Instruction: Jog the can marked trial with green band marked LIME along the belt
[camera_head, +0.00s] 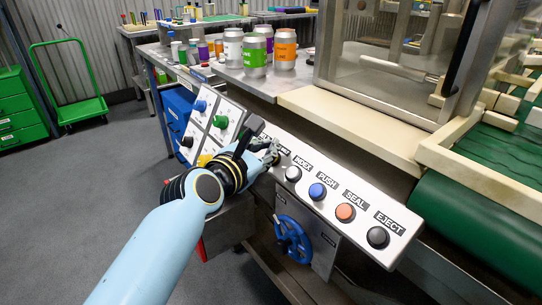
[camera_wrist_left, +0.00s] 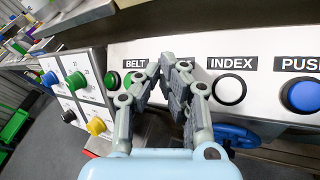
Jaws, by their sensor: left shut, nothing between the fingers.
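A can with a green band (camera_head: 254,57) stands upright on the metal table among other cans; its lettering is too small to read. My left gripper (camera_head: 274,151) is over the upper left end of the white button panel (camera_head: 335,205). In the left wrist view its fingertips (camera_wrist_left: 167,62) are together and empty, just right of the BELT label (camera_wrist_left: 137,65). A green button (camera_wrist_left: 128,79) below that label is partly hidden by a finger. The INDEX button (camera_head: 293,174) is uncovered to the right. My right gripper is out of view.
An orange-banded can (camera_head: 285,47) and a white-banded can (camera_head: 233,48) stand beside the green one. PUSH (camera_head: 317,191), SEAL (camera_head: 345,212) and EJECT (camera_head: 378,237) buttons continue along the panel. A blue handwheel (camera_head: 293,240) is below it. A green belt (camera_head: 505,155) lies at right.

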